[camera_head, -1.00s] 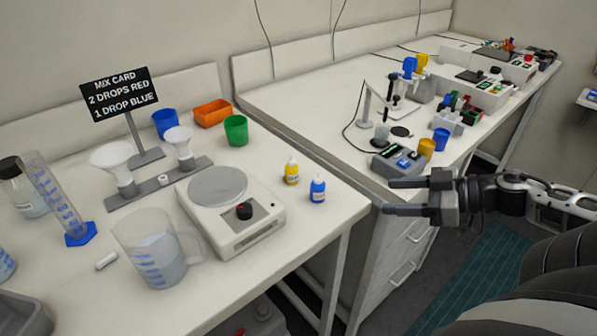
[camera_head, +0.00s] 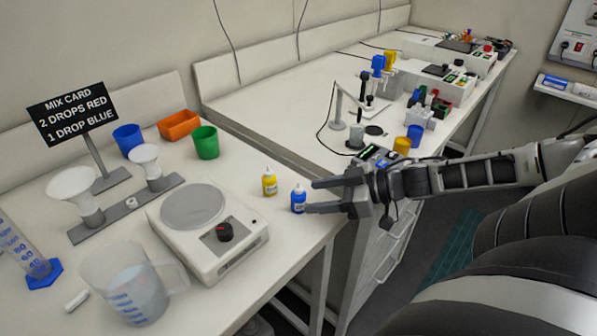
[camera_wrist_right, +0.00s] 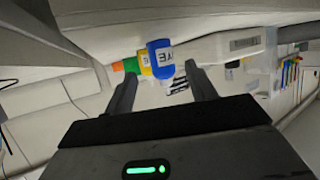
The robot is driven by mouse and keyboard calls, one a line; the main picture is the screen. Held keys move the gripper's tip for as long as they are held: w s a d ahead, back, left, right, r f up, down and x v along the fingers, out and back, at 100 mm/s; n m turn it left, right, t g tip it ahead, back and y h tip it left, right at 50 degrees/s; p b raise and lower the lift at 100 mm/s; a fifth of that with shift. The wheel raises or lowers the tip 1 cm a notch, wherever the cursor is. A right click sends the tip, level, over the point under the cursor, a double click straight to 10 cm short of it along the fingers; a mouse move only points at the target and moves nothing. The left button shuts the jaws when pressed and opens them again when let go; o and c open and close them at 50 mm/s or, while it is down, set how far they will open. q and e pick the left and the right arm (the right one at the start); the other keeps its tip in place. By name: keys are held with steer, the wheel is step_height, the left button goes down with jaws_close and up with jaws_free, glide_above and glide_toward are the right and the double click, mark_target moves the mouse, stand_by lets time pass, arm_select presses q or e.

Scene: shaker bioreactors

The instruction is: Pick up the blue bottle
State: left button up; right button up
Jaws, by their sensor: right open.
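The blue bottle (camera_head: 298,200), small with a white cap and label, stands upright near the right edge of the near bench. My right gripper (camera_head: 312,196) is open, its fingers pointing left at the bottle. The fingertips are very close to the bottle; I cannot tell whether it is between them. The left gripper is not in view.
A yellow bottle (camera_head: 269,182) stands just left of the blue one. A balance (camera_head: 208,228), beaker (camera_head: 130,284), green cup (camera_head: 205,142) and orange tray (camera_head: 180,125) stand farther left. A second bench (camera_head: 270,95) with devices lies behind.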

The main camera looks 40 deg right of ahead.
mark_target(292, 200)
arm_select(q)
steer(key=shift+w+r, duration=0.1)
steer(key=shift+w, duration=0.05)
arm_select(e)
steer(key=shift+x, duration=0.9)
steer(key=shift+w, duration=0.15)
steer(key=shift+w+a+f, duration=0.15)
steer(key=shift+w+a, duration=0.25)
steer(key=shift+w, duration=0.05)
steer(key=f+b, duration=0.1)
steer(key=b, duration=0.1)
steer(key=w+a+b, duration=0.1)
steer(key=shift+w+a+f+b, duration=0.2)
steer(key=shift+w+f+b, duration=0.1)
steer(key=shift+f+b, duration=0.05)
steer(key=shift+w+a+b, duration=0.3)
steer(key=shift+w+b, duration=0.1)
steer(key=shift+b, duration=0.15)
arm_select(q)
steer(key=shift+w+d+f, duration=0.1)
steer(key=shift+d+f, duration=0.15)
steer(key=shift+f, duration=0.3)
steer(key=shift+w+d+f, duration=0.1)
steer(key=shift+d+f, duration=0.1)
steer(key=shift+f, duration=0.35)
arm_select(e)
steer(key=shift+r, duration=0.1)
steer(key=c, duration=1)
